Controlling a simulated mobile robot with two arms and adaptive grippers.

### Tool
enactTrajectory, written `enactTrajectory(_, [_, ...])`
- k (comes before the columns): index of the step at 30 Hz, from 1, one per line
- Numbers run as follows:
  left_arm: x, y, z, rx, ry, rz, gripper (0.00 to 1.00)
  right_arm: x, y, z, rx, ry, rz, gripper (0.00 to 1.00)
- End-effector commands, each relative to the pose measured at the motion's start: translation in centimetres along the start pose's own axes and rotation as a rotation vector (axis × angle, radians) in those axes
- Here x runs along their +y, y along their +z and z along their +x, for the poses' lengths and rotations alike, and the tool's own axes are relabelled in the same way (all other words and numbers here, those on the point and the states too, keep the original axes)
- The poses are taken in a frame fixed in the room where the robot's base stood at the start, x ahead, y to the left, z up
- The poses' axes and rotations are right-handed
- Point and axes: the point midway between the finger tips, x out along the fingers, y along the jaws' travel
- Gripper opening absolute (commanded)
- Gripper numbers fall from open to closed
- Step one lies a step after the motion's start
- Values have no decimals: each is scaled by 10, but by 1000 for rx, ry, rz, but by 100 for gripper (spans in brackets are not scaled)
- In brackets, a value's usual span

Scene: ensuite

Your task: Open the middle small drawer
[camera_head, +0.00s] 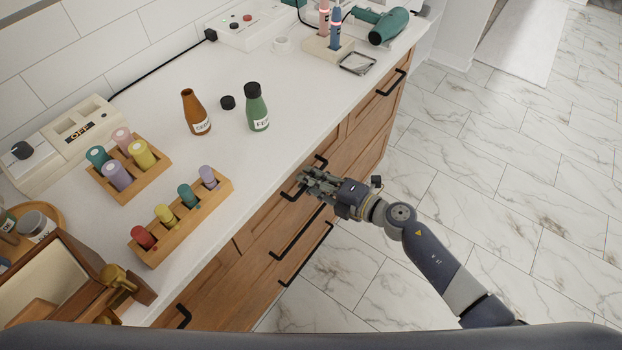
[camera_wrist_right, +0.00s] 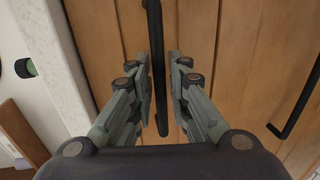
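The middle small drawer (camera_head: 266,222) is a wooden front in the top row under the white counter, and it looks shut. Its black bar handle (camera_head: 321,160) is partly hidden by my right gripper (camera_head: 315,183). In the right wrist view the handle (camera_wrist_right: 155,45) runs upright between the two fingers of my right gripper (camera_wrist_right: 163,90). The fingers are apart, one on each side of the bar, with a gap visible around it. I cannot tell whether either finger touches it. My left gripper is not in view.
Lower drawers have long black handles (camera_head: 297,232), one also at the right of the wrist view (camera_wrist_right: 300,105). Other small drawers have handles at the far end (camera_head: 392,82) and near end (camera_head: 183,316). Bottles (camera_head: 257,108) and wooden racks (camera_head: 180,222) stand on the counter. The marble floor is clear.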

Motion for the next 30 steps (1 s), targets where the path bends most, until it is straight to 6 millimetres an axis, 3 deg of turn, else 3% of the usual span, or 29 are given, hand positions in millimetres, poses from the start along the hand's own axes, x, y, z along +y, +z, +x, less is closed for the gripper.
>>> enactTrajectory(8, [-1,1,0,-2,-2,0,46,0,0,2,0,0,0,17])
enactTrajectory(11, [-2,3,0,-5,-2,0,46,0,0,2,0,0,0,0])
enactTrajectory(20, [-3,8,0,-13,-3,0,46,-1,0,-1,0,-1,0,0])
enactTrajectory(26, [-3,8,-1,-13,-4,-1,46,-6,0,-21,1,-4,1,0])
enactTrajectory(30, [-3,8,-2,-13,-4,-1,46,-12,0,-49,0,-6,1,0])
